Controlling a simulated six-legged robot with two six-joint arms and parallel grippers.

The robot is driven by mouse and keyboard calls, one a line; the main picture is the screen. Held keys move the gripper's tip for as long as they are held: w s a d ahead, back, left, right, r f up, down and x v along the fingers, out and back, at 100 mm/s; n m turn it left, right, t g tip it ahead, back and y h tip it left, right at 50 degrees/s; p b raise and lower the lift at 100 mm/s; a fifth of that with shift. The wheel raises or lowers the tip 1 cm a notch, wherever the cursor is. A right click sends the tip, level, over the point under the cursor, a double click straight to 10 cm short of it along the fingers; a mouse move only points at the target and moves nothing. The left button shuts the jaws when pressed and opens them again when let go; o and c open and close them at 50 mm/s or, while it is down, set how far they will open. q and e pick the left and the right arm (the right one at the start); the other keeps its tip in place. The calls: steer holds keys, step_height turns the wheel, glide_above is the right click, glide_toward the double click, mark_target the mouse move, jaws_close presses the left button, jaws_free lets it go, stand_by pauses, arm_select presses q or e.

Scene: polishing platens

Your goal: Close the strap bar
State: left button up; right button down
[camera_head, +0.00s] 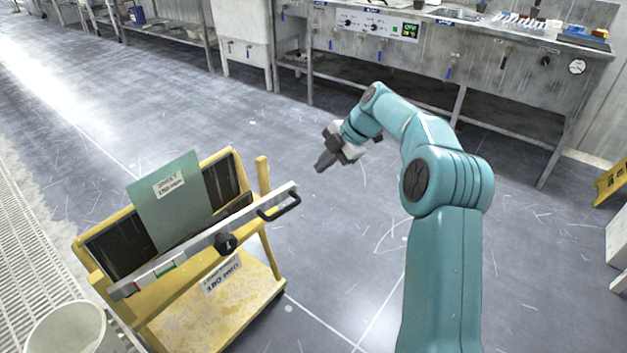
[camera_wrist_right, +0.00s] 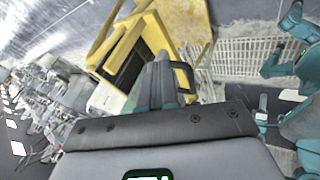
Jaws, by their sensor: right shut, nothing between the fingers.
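The strap bar (camera_head: 195,247) is a long pale metal bar slanting across the front of a yellow cart (camera_head: 262,325). It has a black knob (camera_head: 226,243) near its middle and a black handle (camera_head: 279,206) at its right end. The right end is near a yellow post (camera_head: 263,176); I cannot tell whether it is latched. A green sheet (camera_head: 172,205) with a label stands in the cart behind the bar. My right gripper (camera_head: 322,163) is shut and empty, up and right of the handle, apart from it. Its fingers (camera_wrist_right: 158,75) show in the wrist view. My left gripper is not in view.
A white bucket (camera_head: 68,330) stands by the cart at lower left, next to a floor grating (camera_head: 30,240). A metal bench (camera_head: 440,60) with controls runs along the back. The grey floor (camera_head: 345,240) right of the cart is clear.

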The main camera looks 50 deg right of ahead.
steer(key=s+a+r+m+h+p, duration=0.15)
steer(key=s+a+r+p, duration=0.4)
steer(key=s+p, duration=0.55)
steer(key=w+r+p+x, duration=0.1)
steer(key=w+p+x, duration=0.1)
steer(key=x, duration=1.2)
steer(key=shift+d+m, duration=0.2)
steer(key=shift+m, duration=0.15)
steer(key=shift+w+r+y, duration=0.1)
steer(key=shift+r+y, duration=0.05)
steer(key=shift+y, duration=0.1)
